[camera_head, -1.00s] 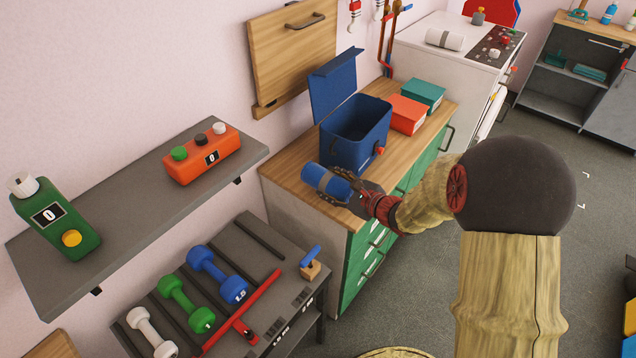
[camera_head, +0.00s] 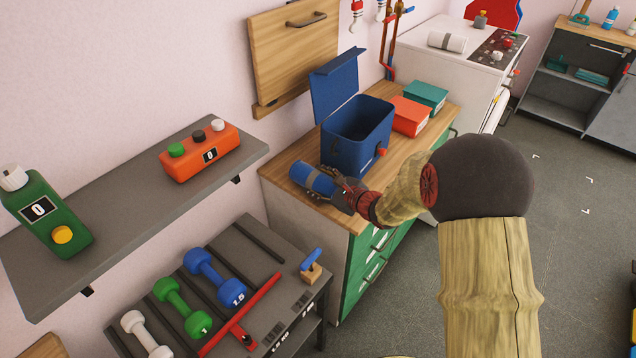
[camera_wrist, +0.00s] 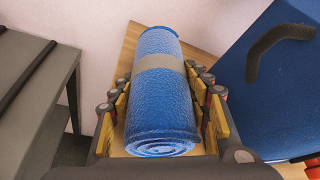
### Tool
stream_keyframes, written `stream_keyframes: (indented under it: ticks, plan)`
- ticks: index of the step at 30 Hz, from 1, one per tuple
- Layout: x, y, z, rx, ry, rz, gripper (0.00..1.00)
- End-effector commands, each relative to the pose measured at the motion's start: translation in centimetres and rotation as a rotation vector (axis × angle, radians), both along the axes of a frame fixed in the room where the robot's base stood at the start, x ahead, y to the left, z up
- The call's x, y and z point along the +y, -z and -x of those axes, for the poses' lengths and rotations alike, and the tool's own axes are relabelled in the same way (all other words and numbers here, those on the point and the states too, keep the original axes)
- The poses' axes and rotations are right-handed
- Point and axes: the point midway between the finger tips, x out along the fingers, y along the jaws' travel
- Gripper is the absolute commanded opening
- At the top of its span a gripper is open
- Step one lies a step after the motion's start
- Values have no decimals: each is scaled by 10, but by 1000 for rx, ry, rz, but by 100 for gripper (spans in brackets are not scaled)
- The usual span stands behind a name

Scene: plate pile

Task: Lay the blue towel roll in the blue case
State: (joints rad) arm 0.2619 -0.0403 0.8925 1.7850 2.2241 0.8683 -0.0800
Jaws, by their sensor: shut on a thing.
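The blue towel roll (camera_head: 312,178) has a grey band around its middle. My gripper (camera_head: 338,190) is shut on it, with fingers on both sides of the roll. The roll also shows in the wrist view (camera_wrist: 160,105), its spiral end toward the camera. The blue case (camera_head: 357,148) stands open on the wooden counter, its lid (camera_head: 334,85) raised at the back. The roll is outside the case, in front and to the left of it, near the counter's front left end. In the wrist view the case (camera_wrist: 275,80) is at the right. The case's inside bottom is hidden.
An orange box (camera_head: 410,117) and a teal box (camera_head: 427,96) stand right of the case on the counter (camera_head: 400,160). A grey shelf (camera_head: 130,205) is at the left, above a rack (camera_head: 255,255) with dumbbells.

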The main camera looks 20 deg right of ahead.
Motion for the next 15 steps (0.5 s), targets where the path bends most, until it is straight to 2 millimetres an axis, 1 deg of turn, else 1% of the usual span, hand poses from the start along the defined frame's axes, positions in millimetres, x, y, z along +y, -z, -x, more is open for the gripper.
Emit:
stream_keyframes:
  ticks: [3, 4, 13, 15]
  plan:
    - [0, 3, 0, -1, 0, 0, 18]
    - [0, 4, 0, 0, 0, 0, 48]
    - [0, 3, 0, 0, 0, 0, 65]
    - [0, 3, 0, 0, 0, 0, 66]
